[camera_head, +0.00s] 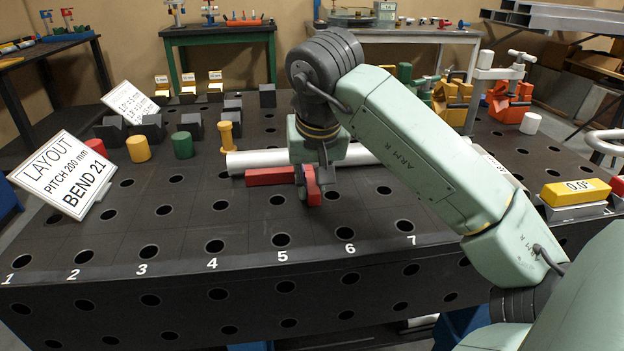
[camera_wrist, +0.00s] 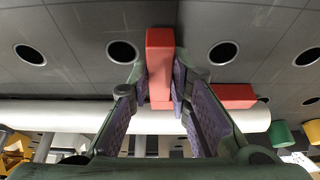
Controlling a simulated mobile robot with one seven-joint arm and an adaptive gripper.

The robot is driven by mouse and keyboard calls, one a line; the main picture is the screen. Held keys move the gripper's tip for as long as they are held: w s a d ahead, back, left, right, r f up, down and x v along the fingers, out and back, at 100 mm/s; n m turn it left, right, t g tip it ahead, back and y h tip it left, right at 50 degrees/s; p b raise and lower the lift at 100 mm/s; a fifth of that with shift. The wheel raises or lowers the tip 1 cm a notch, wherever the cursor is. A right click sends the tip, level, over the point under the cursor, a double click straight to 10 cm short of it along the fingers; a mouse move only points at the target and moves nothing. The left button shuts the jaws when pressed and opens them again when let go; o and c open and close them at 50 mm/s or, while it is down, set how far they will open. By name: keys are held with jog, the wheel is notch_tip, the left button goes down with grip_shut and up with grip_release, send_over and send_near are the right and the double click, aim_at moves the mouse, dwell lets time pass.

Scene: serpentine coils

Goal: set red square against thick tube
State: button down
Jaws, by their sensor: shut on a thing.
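The red square (camera_head: 270,176) is an L-shaped red piece lying low on the dark table, in front of the tube. My gripper (camera_head: 314,188) points down and is shut on one leg of it. In the wrist view my gripper (camera_wrist: 163,88) has its pads on both sides of that leg of the red square (camera_wrist: 160,50); the other leg shows to the right. The thick tube (camera_head: 262,160) is pale and lies crosswise just behind the square, partly hidden by my gripper. It also shows in the wrist view (camera_wrist: 60,112). The square's long leg lies along the tube; I cannot tell whether they touch.
A yellow stop (camera_head: 227,136) stands by the tube's left end. Red, yellow and green cylinders (camera_head: 183,145) and dark blocks (camera_head: 191,124) stand at the left, near a layout sign (camera_head: 68,175). Orange clamps (camera_head: 510,100) stand at the back right. The front holed table is clear.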

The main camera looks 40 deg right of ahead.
jog(key=shift+w+d, duration=0.15)
jog(key=shift+w, duration=0.15)
dwell(0.5)
jog(key=c, duration=1.4)
grip_release()
jog(key=v, duration=1.2)
jog(key=shift+r, duration=0.1)
